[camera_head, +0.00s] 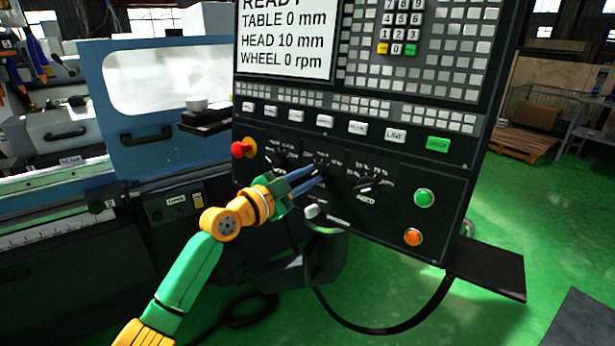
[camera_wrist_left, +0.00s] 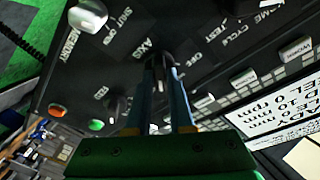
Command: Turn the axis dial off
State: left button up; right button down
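The axis dial (camera_wrist_left: 158,72) is a dark knob on the black control panel, beside the printed words AXIS and OFF in the left wrist view. My left gripper (camera_head: 318,173) reaches it from the lower left in the head view and hides most of the dial there. In the left wrist view its two blue fingers (camera_wrist_left: 161,76) are apart, with the dial between or just beyond their tips. Whether they press on it is too dark to tell. The dial's pointing direction is not clear. My right gripper is not in view.
Another dial (camera_head: 368,185) sits right of the gripper and one (camera_head: 278,160) left of it. A white knob (camera_head: 312,211) sits just below. The red emergency button (camera_head: 239,149), green button (camera_head: 424,198) and orange button (camera_head: 413,237) are on the same panel.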

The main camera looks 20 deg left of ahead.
pick_arm(q)
grip_shut()
